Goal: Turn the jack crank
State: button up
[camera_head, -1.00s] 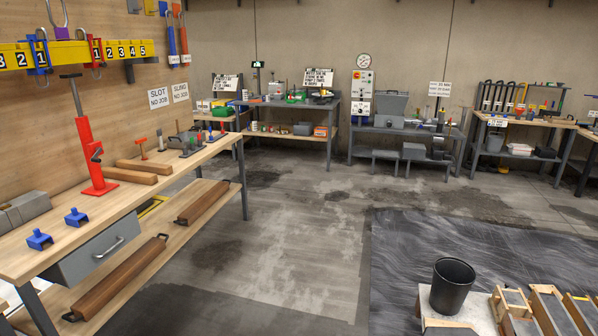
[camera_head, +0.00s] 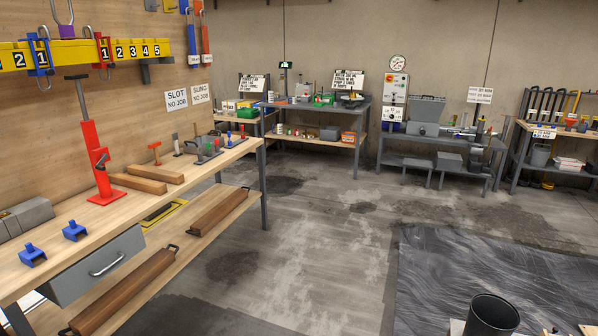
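The red jack (camera_head: 96,160) stands upright on the wooden workbench at the left of the head view. It has a red square base, a thin grey post with a flat dark cap above, and reaches up near the yellow rail. Its small red and dark crank (camera_head: 102,160) sticks out from the side of the body, facing right. The crank is small, so its exact angle is hard to tell. My gripper and arm are not in view.
On the workbench (camera_head: 150,203) lie wooden blocks (camera_head: 146,178), two blue brackets (camera_head: 75,230) and a grey block (camera_head: 28,216). A yellow numbered rail (camera_head: 110,52) hangs above. A grey drawer (camera_head: 100,266) sits under the top. Concrete floor (camera_head: 290,235) is free; a black bucket (camera_head: 490,316) stands lower right.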

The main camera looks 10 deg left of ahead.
aim_at(103, 156)
jog(key=u, duration=0.15)
jog(key=i, duration=0.7)
jog(key=u, duration=0.45)
jog(key=i, duration=0.8)
jog(key=u, duration=0.7)
jog(key=i, duration=0.6)
jog(key=u, duration=0.8)
jog(key=i, duration=0.55)
jog(key=u, duration=0.75)
jog(key=i, duration=0.9)
jog(key=u, duration=0.3)
